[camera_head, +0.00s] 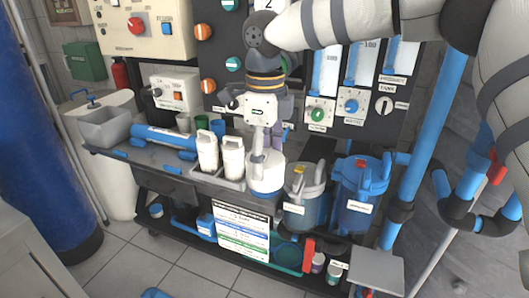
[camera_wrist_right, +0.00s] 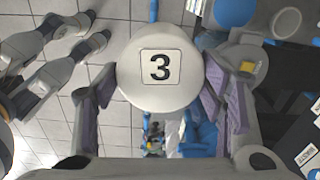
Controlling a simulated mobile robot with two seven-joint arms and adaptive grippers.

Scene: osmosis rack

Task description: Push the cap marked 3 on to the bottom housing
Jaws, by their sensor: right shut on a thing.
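My right gripper (camera_head: 262,145) points down at the front edge of the bench and is shut on the white round cap (camera_head: 270,171). In the right wrist view the cap (camera_wrist_right: 160,68) sits between the purple finger pads (camera_wrist_right: 160,105), its black 3 facing the camera. In the head view a blue rim (camera_head: 266,193) shows just under the cap. I cannot tell whether this is the top of the bottom housing or part of the cap, nor whether there is a gap. The cap hides what lies under it in the wrist view. My left gripper is not in view.
Right of the cap stand a clear housing with a grey cap (camera_head: 303,197) and one with a blue cap (camera_head: 360,190), both close by. Two white handled cartridges (camera_head: 207,150) stand left in a tray. A control panel (camera_head: 333,100) rises behind. A printed sheet (camera_head: 241,232) hangs below.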

